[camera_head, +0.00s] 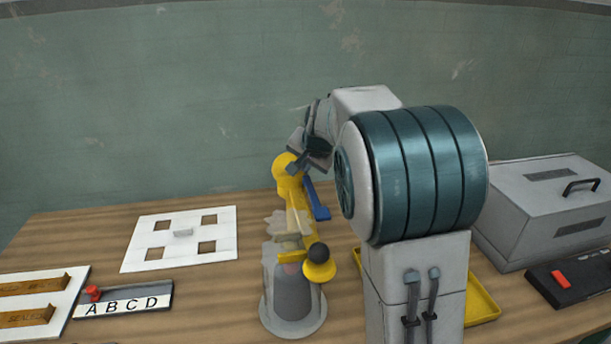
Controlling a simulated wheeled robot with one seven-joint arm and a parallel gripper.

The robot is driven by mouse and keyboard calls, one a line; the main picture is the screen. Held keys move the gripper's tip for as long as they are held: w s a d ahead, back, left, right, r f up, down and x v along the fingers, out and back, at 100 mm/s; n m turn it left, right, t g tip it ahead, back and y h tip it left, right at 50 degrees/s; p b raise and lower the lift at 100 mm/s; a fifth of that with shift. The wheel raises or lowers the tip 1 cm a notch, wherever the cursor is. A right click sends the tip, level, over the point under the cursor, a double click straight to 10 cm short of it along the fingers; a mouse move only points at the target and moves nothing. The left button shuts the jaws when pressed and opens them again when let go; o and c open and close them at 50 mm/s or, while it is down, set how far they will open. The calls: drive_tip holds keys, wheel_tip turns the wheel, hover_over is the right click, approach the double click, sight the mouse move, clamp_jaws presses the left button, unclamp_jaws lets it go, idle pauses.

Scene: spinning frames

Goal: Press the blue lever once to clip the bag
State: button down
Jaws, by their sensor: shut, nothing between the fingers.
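The blue lever (318,204) slants down along the right side of a yellow clipping device (299,205) near the middle of the table. A pale bag (274,224) has its crumpled top at the device's left side; its lower part seems to surround a dark grey body on a round grey base, but I cannot tell exactly where it ends. My gripper (296,166) is shut and empty, just above the yellow top end of the device, near the lever's upper end. I cannot tell whether it touches either. My arm hides the area to the lever's right.
A yellow tray (482,301) is partly behind my arm. A grey box with a handle (545,205) and a black unit with a red switch (570,279) stand at right. A white board with square holes (180,258) and an ABCD strip (125,302) lie at left.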

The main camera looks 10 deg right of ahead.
drive_tip(key=shift+s+f+b, duration=0.15)
drive_tip(key=shift+f+b, duration=0.25)
drive_tip(key=shift+f, duration=0.2)
drive_tip(key=shift+s+f+b, duration=0.15)
drive_tip(key=shift+f+b, duration=0.25)
drive_tip(key=shift+f, duration=0.2)
idle(0.6)
drive_tip(key=shift+r, duration=0.1)
drive_tip(key=shift+w+r+p, duration=0.2)
drive_tip(key=shift+r+p, duration=0.55)
drive_tip(key=shift+r, duration=0.15)
drive_tip(key=r+p, duration=0.4)
drive_tip(key=r, duration=0.1)
drive_tip(key=shift+w+r, duration=0.25)
drive_tip(key=shift+w, duration=0.1)
